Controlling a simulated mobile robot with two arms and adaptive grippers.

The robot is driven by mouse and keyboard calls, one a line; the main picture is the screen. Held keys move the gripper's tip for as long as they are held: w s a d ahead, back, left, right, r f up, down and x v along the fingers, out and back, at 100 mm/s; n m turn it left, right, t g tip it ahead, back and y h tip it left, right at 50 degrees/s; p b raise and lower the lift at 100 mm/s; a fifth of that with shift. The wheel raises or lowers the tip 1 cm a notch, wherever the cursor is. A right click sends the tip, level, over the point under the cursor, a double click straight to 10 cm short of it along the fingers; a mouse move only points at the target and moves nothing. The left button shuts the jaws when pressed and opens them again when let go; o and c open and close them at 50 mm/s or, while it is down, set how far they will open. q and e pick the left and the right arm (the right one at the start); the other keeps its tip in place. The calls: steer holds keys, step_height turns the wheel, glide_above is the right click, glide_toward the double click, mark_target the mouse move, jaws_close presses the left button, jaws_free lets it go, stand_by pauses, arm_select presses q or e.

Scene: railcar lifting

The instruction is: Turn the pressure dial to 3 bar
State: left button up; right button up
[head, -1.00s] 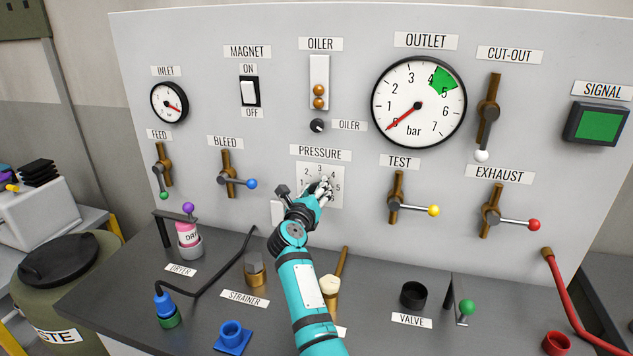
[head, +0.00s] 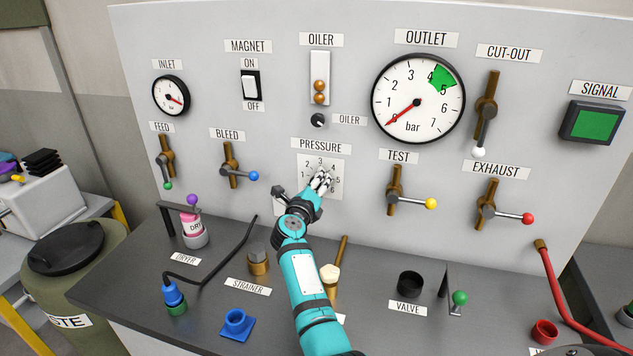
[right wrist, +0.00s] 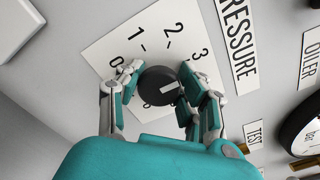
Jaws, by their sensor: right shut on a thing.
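The pressure dial's black knob (right wrist: 158,85) sits on a white square scale plate (right wrist: 104,47), with 0, 1, 2 and 3 readable in the right wrist view. A pale mark shows on the knob's right part; I cannot tell exactly which number it points to. My right gripper (right wrist: 160,88) is shut on the knob, with fingers on both sides of it. In the head view the right gripper (head: 322,181) covers the knob and part of the scale plate (head: 337,163). The outlet gauge (head: 418,99) has its red needle at 0. My left gripper is not in view.
The bleed lever (head: 238,174) is left of the dial and the test lever (head: 411,201) is right of it. The small oiler knob (head: 318,121) is above. A bench (head: 380,316) with a strainer (head: 258,263) and other parts lies below the panel.

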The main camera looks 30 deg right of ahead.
mark_target(319, 143)
steer(key=shift+r, duration=0.1)
steer(key=o, duration=1.2)
steer(key=shift+c, duration=0.2)
step_height(319, 143, up, 10)
steer(key=shift+f, duration=0.1)
steer(key=shift+o, duration=0.3)
steer(key=shift+a, duration=0.1)
